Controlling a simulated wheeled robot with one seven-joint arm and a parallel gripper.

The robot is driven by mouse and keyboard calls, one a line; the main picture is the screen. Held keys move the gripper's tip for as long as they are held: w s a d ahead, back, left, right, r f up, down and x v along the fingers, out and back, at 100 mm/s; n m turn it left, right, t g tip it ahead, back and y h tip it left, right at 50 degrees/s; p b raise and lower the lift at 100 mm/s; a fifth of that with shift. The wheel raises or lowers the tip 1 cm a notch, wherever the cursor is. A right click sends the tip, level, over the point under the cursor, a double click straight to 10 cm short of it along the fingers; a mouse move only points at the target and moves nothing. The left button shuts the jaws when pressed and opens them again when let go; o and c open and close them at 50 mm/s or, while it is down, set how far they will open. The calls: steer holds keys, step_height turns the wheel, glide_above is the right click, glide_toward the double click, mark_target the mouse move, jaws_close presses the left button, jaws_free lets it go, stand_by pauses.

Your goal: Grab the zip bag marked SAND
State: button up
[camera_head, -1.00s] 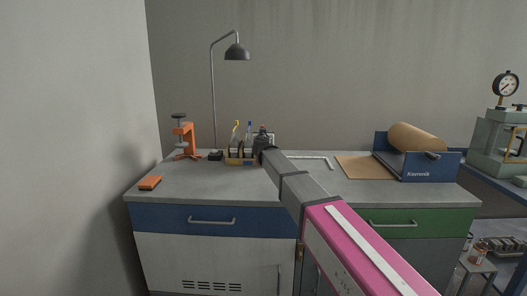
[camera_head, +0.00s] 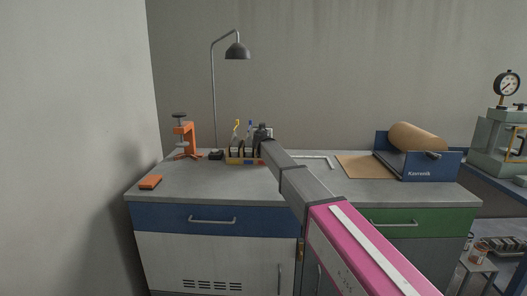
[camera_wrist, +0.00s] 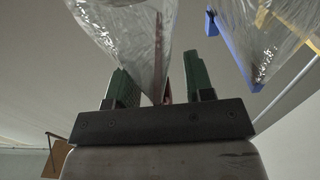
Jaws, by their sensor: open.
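My gripper (camera_wrist: 160,80) is open, its two green fingers spread in the wrist view. A clear zip bag (camera_wrist: 125,25) hangs down to a point in front of and partly between the fingers, with a thin reddish strip inside or behind it. I cannot tell whether the fingers touch it. A second clear bag (camera_wrist: 285,30) with a blue edge is at the upper right, apart from the fingers. No SAND marking is readable on either bag. In the head view my gripper (camera_head: 262,134) is at the back of the bench, by a small yellowish holder (camera_head: 236,161), partly hiding what stands there.
An orange block (camera_head: 150,182) lies at the bench's left front. A blue roll dispenser (camera_head: 432,166) with brown paper stands right. The front bench top (camera_head: 215,184) is clear.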

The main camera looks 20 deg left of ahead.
steer(key=shift+w+a, duration=0.15)
steer(key=shift+w, duration=0.3)
jaws_close()
stand_by(1.1)
